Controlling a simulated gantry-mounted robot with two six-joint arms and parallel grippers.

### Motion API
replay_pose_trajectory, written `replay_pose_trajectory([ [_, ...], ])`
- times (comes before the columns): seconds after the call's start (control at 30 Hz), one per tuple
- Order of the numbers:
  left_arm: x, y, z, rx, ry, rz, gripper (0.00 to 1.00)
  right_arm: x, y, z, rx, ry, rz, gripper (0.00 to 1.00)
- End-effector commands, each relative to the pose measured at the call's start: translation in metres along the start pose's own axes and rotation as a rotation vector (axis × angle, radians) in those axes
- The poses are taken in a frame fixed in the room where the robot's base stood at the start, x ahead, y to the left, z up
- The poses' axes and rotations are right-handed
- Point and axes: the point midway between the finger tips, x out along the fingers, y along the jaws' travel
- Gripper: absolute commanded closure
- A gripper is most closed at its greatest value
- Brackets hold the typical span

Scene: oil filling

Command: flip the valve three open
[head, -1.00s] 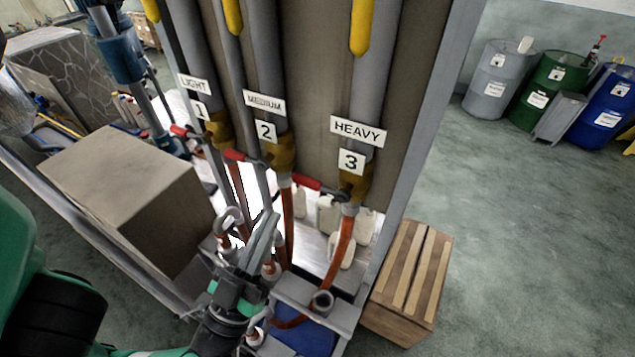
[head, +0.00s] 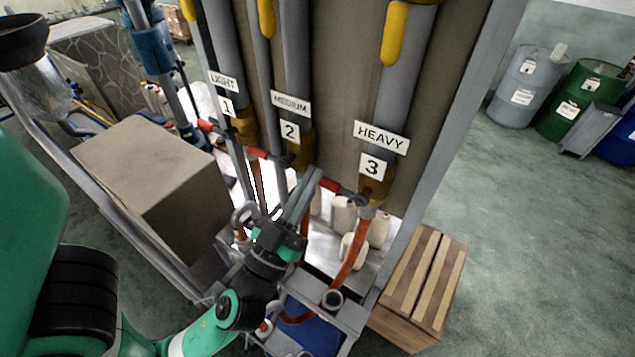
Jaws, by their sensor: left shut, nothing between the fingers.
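Valve three (head: 376,186) is a brass valve on the pipe under the HEAVY sign (head: 381,137) and the number 3 plate (head: 372,167). Its red handle (head: 331,185) points left from the valve, roughly level. My left gripper (head: 312,178) is shut and empty. Its fingertips point up and lie just left of the red handle in the picture; I cannot tell whether they touch it. An orange hose (head: 352,250) hangs below the valve. My right gripper is not in view.
Valves one (head: 244,127) and two (head: 300,152), with red handles pointing left, are to the left. White bottles (head: 352,250) stand behind the hose. A cardboard box (head: 150,180) is left, a wooden crate (head: 425,285) right. Open floor lies at the right, before the drums (head: 577,98).

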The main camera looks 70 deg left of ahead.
Motion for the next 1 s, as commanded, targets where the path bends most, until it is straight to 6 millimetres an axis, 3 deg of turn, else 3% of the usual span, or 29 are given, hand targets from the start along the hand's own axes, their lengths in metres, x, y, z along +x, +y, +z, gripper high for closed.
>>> replay_pose_trajectory([
  [0.13, 0.02, -0.001, -0.001, -0.003, 0.007, -0.002, 1.0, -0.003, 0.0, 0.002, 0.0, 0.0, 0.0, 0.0],
  [0.2, 0.011, 0.001, 0.019, 0.002, 0.0, 0.003, 1.0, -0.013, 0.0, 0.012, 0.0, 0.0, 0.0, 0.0],
  [0.4, 0.006, 0.001, 0.037, 0.001, -0.001, 0.002, 1.0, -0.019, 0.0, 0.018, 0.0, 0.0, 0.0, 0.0],
  [1.0, 0.008, 0.004, 0.044, -0.005, 0.001, 0.009, 1.0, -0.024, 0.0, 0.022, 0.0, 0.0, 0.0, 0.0],
])
